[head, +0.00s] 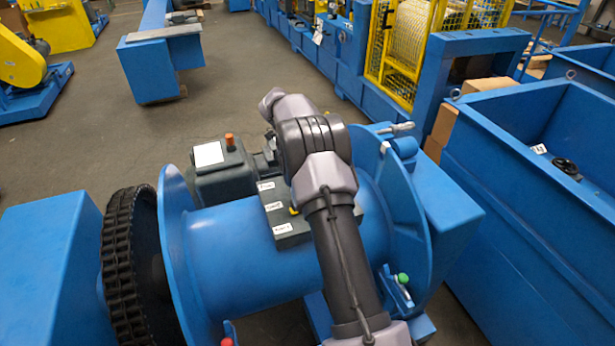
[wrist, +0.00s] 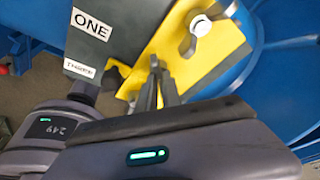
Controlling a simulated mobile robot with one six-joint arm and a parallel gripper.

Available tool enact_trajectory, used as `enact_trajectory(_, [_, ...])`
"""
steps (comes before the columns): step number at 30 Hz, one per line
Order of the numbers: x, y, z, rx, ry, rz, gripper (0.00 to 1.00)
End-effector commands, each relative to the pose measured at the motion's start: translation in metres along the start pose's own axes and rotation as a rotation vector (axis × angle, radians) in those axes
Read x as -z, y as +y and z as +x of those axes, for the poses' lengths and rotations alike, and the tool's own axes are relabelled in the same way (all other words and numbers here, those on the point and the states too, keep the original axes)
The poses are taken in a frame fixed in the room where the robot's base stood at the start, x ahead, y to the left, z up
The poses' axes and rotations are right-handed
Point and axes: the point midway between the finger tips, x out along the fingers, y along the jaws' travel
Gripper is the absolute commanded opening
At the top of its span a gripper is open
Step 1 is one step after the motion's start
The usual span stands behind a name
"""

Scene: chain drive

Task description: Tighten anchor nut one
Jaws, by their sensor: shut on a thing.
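In the wrist view, a yellow plate (wrist: 218,68) lies beside a dark plate (wrist: 128,25) with a white "ONE" label (wrist: 91,24). My gripper (wrist: 156,68) has its dark fingers closed together over the yellow plate. They are shut on a small part, which I take to be anchor nut one; the fingers mostly hide it. A grey wing-shaped nut (wrist: 197,28) stands on the plate to the upper right, apart from the fingers. In the head view my arm hides the gripper.
A second label (wrist: 82,70), seemingly "THREE", sits below "ONE". In the head view, a blue drum (head: 240,262) carries a dark box with several labels (head: 281,229). A black chain (head: 122,262) wraps a wheel at left. A blue bin (head: 520,150) stands at right.

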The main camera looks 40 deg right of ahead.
Motion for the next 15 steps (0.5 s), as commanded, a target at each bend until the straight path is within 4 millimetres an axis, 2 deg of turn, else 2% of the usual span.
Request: enact_trajectory(15, [0.0010, -0.0029, -0.0016, -0.162, -0.001, 0.459, 0.00])
